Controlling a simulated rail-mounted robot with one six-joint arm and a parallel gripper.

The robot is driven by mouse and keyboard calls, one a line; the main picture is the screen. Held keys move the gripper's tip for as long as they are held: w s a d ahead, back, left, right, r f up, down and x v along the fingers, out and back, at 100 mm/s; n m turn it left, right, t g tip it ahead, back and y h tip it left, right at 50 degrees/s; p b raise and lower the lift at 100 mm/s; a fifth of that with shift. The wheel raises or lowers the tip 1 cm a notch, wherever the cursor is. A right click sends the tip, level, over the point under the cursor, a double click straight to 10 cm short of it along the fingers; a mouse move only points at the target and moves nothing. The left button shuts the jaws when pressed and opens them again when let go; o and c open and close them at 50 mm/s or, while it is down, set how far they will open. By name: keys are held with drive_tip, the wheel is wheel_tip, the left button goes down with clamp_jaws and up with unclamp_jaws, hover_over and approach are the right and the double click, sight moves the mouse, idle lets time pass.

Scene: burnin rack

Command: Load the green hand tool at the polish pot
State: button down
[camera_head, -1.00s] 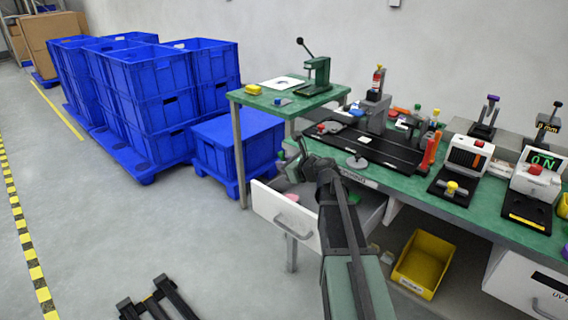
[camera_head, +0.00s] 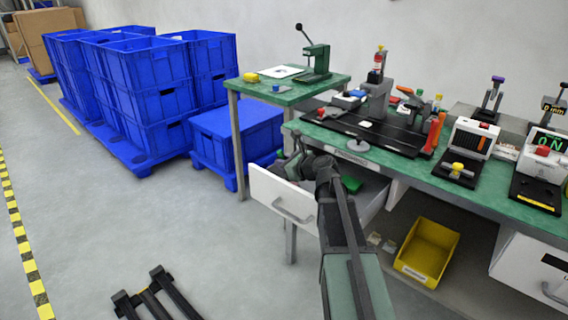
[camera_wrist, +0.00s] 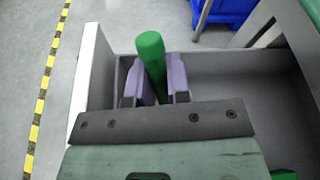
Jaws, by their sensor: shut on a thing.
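The green hand tool (camera_wrist: 152,60) shows in the wrist view as a green cylinder standing up between my fingers. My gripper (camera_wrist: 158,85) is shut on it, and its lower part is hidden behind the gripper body. In the head view my gripper (camera_head: 294,166) is over the left end of an open white drawer (camera_head: 283,203). The tool is hard to make out there. I cannot tell from the wrist view whether the tool touches the drawer floor. I cannot identify the polish pot with certainty.
Another green thing (camera_head: 351,184) lies in the drawer. Above it is the green bench (camera_head: 430,178) with a black rail plate (camera_head: 375,132), a grey disc (camera_head: 358,145) and several devices. A yellow bin (camera_head: 427,252) stands below.

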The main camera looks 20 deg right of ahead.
drive_tip(key=shift+f+b, duration=0.65)
idle(1.5)
wheel_tip(320, 180, up, 7)
drive_tip(key=p, duration=0.7)
drive_tip(key=shift+r, duration=0.15)
